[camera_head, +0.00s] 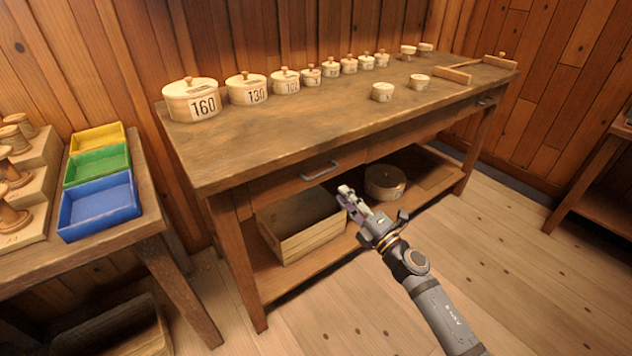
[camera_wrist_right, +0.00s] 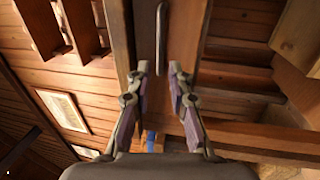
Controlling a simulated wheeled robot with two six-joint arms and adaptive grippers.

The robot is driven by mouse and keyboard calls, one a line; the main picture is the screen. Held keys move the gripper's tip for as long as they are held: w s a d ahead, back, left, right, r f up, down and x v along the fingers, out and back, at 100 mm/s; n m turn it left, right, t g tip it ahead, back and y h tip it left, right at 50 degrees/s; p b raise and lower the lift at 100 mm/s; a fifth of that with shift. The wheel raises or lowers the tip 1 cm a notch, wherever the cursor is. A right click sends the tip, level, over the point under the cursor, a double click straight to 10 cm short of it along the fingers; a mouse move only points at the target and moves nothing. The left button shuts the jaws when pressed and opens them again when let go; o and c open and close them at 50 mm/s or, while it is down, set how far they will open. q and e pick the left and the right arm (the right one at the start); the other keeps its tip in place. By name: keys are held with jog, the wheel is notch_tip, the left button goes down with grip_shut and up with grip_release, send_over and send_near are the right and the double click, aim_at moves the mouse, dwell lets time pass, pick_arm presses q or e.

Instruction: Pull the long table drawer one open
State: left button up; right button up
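The long wooden table (camera_head: 300,130) has a shut drawer (camera_head: 284,188) in its front at the left, with a grey bar handle (camera_head: 320,171). A second drawer with a handle (camera_head: 487,102) is at the right end and also looks shut. My right gripper (camera_head: 343,190) is in front of the table, just below and right of the left handle. In the right wrist view the fingers (camera_wrist_right: 158,70) are apart with nothing between them. The handle (camera_wrist_right: 161,38) lies ahead of the fingertips, roughly in line with the gap, and appears apart from them. My left gripper is not in view.
Lidded round boxes (camera_head: 192,100) stand along the tabletop. A wooden crate (camera_head: 302,225) and a round box (camera_head: 385,182) sit on the lower shelf. A side table at left holds blue (camera_head: 98,207), green and yellow trays. Floor in front is clear.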

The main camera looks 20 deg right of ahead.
aim_at(324, 172)
jog(key=x, duration=0.1)
jog(key=p+x, duration=0.1)
jog(key=x, duration=0.2)
jog(key=shift+w+r, duration=0.2)
jog(key=shift+r, duration=0.1)
jog(key=x, duration=0.5)
jog(key=shift+w+a+f, duration=0.2)
jog(key=shift+w+f, duration=0.05)
jog(key=shift+w, duration=0.15)
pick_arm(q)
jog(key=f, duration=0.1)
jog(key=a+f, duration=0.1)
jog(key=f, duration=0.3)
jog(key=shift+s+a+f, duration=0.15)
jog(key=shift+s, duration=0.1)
pick_arm(e)
grip_shut()
